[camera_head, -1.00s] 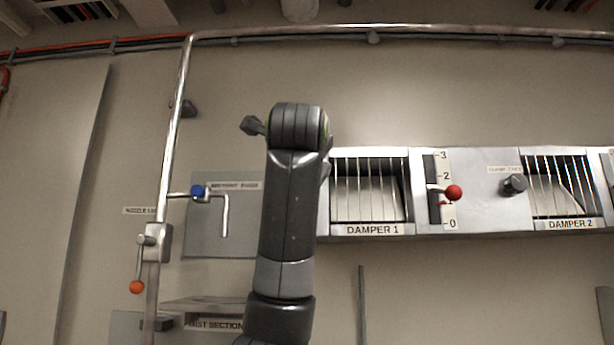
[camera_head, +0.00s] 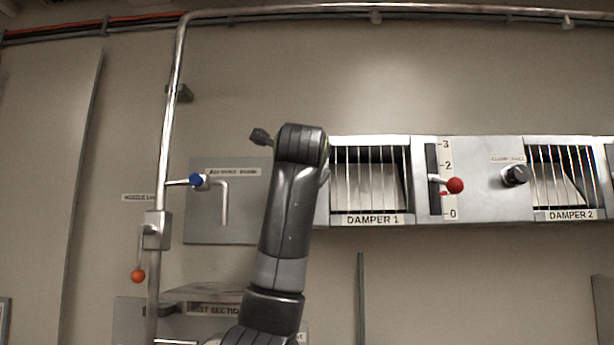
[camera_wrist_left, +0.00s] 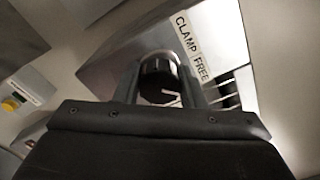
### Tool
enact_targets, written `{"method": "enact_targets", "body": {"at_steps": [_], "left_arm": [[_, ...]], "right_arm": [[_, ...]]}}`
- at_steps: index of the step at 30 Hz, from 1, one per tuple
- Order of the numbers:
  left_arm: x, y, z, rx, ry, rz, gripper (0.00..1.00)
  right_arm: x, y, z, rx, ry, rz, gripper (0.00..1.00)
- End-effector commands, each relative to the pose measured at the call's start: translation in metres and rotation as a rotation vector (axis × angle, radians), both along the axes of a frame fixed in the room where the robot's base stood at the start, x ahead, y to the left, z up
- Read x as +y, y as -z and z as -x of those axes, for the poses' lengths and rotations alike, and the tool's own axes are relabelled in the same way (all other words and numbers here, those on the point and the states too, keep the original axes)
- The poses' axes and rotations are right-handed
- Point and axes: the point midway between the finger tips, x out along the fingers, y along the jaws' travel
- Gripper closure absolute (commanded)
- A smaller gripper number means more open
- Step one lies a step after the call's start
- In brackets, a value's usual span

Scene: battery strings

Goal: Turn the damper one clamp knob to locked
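In the left wrist view a dark round clamp knob (camera_wrist_left: 160,80) with a pale mark sits on a metal panel. The label (camera_wrist_left: 194,45) beside it reads CLAMP FREE. The two fingers of my left gripper (camera_wrist_left: 161,84) lie on either side of the knob; I cannot tell whether they press on it. In the head view my left arm covers the panel just left of the grille marked DAMPER 1 (camera_head: 370,183), and hides the gripper and that knob. My right gripper is in neither view.
A red-tipped lever (camera_head: 454,185) stands on a 0–3 scale right of damper 1. Another knob (camera_head: 515,175) sits left of the DAMPER 2 grille (camera_head: 562,180). A vertical pipe (camera_head: 171,120) with blue (camera_head: 196,180) and orange (camera_head: 138,276) handles stands on the left.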

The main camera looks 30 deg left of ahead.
Motion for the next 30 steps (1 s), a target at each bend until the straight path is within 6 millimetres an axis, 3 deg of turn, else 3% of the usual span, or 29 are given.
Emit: {"method": "enact_targets", "body": {"at_steps": [1, 5, 17, 30], "left_arm": [[0.000, 0.000, 0.000, 0.001, -0.001, 0.000, 0.71], [0.000, 0.000, 0.000, 0.001, -0.001, 0.001, 0.86], [0.000, 0.001, 0.000, -0.044, -0.002, 0.076, 0.86], [0.000, 0.002, 0.000, -0.238, -0.001, 0.395, 0.86]], "right_arm": [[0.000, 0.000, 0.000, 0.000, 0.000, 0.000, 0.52], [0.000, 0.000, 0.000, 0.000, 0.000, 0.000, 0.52], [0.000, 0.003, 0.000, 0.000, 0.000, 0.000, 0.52], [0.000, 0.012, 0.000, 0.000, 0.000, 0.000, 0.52]]}}
